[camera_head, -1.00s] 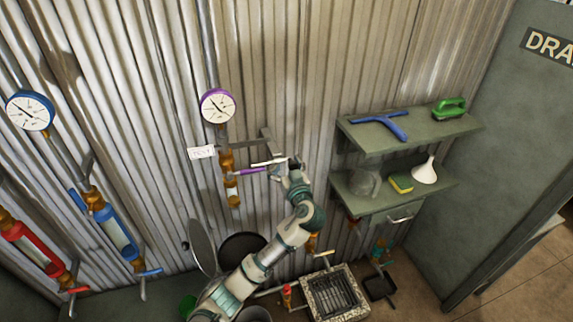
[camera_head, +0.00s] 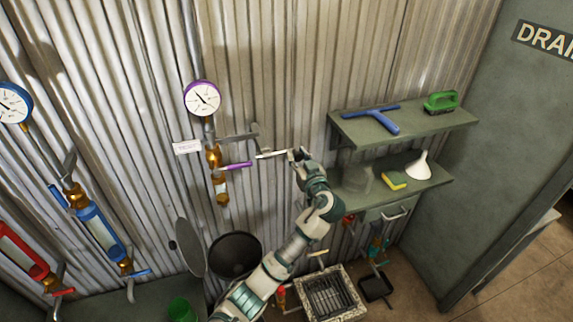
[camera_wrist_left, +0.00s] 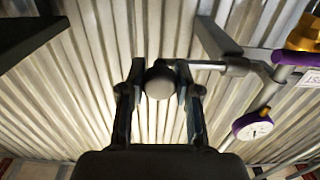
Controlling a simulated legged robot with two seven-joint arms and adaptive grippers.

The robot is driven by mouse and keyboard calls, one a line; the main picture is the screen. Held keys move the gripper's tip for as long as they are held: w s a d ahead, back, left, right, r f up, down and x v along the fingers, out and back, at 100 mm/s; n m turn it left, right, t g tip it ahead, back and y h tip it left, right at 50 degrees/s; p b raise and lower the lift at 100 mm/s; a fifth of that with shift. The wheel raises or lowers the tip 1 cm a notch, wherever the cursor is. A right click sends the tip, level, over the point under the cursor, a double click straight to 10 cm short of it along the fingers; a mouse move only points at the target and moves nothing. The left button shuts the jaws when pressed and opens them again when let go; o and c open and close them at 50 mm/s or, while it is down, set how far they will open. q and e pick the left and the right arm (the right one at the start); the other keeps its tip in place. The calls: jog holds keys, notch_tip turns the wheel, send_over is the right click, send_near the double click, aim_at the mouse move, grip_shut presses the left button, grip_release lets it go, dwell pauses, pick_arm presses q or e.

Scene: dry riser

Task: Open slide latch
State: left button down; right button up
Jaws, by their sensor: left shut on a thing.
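My left gripper (camera_head: 291,154) is at the right end of a thin pale rod (camera_head: 270,155) in front of the corrugated wall. In the left wrist view its dark fingers (camera_wrist_left: 160,88) are closed on both sides of a round dark knob (camera_wrist_left: 160,80). The pale rod (camera_wrist_left: 208,65) runs right from beside the knob towards a grey fitting. In the head view the purple handle (camera_head: 237,166) is left of the rod, below a grey bracket (camera_head: 240,136). The knob is hidden in the head view. My right gripper is not in view.
A purple-rimmed gauge (camera_head: 202,98) hangs above the brass pipe fitting (camera_head: 214,158). To the right, shelves (camera_head: 425,125) hold a squeegee, brush, sponge and funnel. A black bucket (camera_head: 236,254) and a drain grate (camera_head: 327,297) are below.

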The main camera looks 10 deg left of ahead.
pick_arm(q)
jog(key=shift+w+d+r, duration=0.1)
jog(key=shift+w+d, duration=0.05)
jog(key=shift+d, duration=0.35)
jog(key=shift+w+d+r, duration=0.1)
jog(key=shift+w+d, duration=0.05)
jog(key=shift+d, duration=0.35)
jog(key=c, duration=1)
grip_release()
jog(key=shift+a, duration=0.3)
jog(key=shift+o, duration=0.9)
jog(key=shift+a+f, duration=0.1)
jog(key=shift+a, duration=0.15)
jog(key=shift+s+a, duration=0.15)
jog(key=shift+a, duration=0.05)
jog(key=shift+s+d+f, duration=0.1)
jog(key=shift+d, duration=0.4)
jog(key=v, duration=1.1)
jog(key=shift+s+a, duration=0.2)
jog(key=shift+a, duration=0.05)
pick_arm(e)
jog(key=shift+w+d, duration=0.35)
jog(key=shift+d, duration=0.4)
pick_arm(q)
jog(key=shift+d, duration=0.25)
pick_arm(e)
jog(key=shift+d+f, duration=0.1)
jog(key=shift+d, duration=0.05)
